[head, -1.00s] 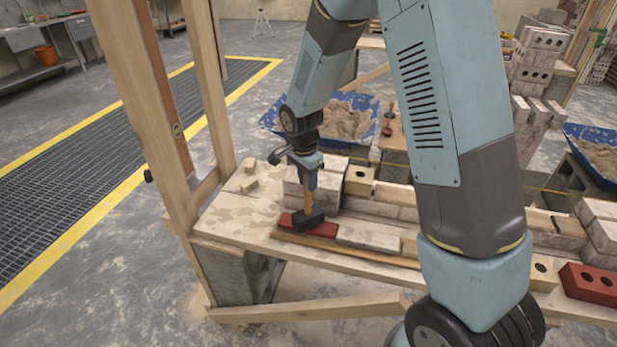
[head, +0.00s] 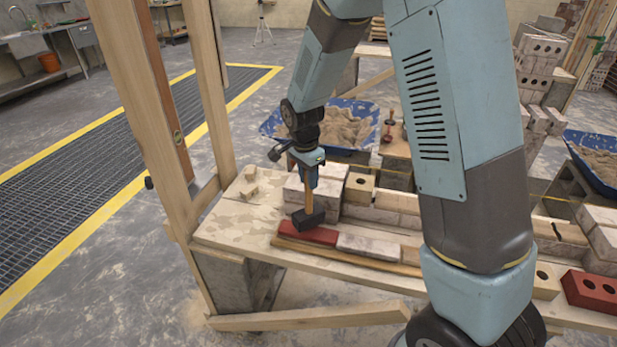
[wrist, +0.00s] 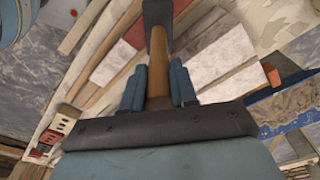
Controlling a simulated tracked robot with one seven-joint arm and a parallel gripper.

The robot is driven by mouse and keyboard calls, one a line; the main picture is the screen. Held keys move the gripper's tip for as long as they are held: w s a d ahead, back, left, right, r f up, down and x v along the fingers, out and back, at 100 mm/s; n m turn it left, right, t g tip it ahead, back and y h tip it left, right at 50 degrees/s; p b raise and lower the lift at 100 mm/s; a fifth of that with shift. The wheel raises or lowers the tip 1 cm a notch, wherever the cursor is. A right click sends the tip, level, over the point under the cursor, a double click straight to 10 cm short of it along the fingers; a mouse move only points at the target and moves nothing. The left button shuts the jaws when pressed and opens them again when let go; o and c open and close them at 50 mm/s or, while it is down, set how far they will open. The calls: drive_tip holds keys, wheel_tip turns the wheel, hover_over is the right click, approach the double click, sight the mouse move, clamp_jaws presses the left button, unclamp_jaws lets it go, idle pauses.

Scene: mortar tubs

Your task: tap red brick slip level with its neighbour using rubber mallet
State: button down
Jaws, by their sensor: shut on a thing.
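The red brick slip (head: 322,237) lies on a wooden strip along the front of the bench, end to end with a pale slip (head: 368,246) on its right. I cannot tell their height difference. My gripper (head: 308,183) is shut on the wooden handle of the rubber mallet (head: 309,218), with the black head downward. The head is over the left part of the red slip and hides some of it; it seems slightly above it. In the wrist view the mallet handle (wrist: 158,98) is between my fingers, and the head partly covers the red slip (wrist: 136,34) beside the pale slip (wrist: 112,62).
Pale bricks (head: 328,171) are stacked just behind the mallet. A wooden frame post (head: 214,90) stands left of the arm. Blue tubs of sand (head: 345,127) stand behind the bench. A red holed brick (head: 592,291) is at the right end.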

wheel_tip(320, 180, down, 4)
drive_tip(key=shift+r, duration=0.3)
drive_tip(key=shift+s+a, duration=0.15)
drive_tip(key=shift+r, duration=2.05)
drive_tip(key=shift+r, duration=2.5)
